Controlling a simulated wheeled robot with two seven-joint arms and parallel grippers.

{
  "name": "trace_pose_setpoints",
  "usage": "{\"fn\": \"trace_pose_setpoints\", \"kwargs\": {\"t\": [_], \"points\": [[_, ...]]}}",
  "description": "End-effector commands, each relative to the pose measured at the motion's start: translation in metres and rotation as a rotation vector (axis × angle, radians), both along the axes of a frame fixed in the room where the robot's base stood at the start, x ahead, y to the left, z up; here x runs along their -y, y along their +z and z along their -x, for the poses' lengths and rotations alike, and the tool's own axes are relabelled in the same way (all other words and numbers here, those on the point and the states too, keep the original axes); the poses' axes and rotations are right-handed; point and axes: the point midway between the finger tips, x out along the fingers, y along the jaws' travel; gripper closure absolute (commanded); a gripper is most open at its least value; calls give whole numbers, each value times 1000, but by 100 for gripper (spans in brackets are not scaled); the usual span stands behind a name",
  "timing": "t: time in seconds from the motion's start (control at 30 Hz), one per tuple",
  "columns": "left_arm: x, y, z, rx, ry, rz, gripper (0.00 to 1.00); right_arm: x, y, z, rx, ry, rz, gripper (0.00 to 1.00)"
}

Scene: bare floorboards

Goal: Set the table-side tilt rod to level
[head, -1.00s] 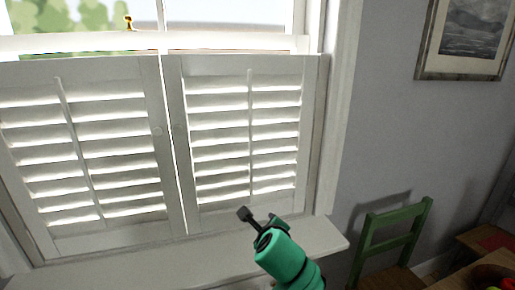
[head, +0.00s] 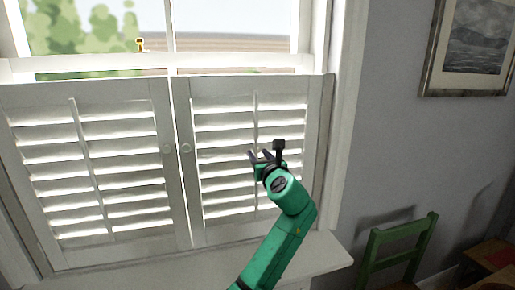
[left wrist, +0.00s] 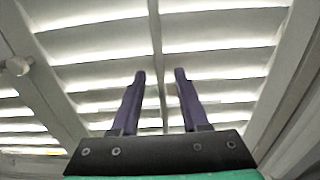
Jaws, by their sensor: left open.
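The table-side tilt rod (head: 255,112) is the thin white upright bar down the middle of the right-hand shutter panel, the one nearer the table. Its slats (head: 222,141) are tilted, with bright light in the gaps. My left gripper (head: 257,155) is in front of this panel at about mid height and hides part of the rod. In the left wrist view the two dark fingers (left wrist: 160,75) are apart, and the rod (left wrist: 155,30) runs up the picture between them. I cannot tell whether they reach around it. My right gripper is out of view.
The left shutter panel has its own tilt rod (head: 88,165). Two round knobs (head: 185,148) sit by the middle seam. A white sill (head: 318,258) juts out below. A green chair (head: 400,240) and a wooden table (head: 492,252) stand at the right.

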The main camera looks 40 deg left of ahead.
Motion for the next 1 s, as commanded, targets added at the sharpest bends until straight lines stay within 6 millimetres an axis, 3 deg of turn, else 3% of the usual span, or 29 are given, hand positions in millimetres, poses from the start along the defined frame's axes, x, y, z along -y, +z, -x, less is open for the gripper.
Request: {"fn": "trace_pose_setpoints", "kwargs": {"t": [0.13, 0.37, 0.4, 0.5, 0.53, 0.73, 1.0], "points": [[-14, 1, -10, 1, -1, 1, 55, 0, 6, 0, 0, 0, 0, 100], [-16, -1, -11, 1, -2, 2, 55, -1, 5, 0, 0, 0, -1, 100], [-16, -1, -11, 1, -2, 2, 59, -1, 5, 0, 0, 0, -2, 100], [-16, -1, -11, 1, -2, 2, 97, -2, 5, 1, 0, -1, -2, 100], [-16, -1, -11, 1, -2, 2, 100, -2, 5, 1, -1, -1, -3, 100], [-15, -4, -11, -1, -2, 1, 100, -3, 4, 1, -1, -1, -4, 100], [-15, -32, -11, 0, -3, 2, 100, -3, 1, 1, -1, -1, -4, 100]]}}
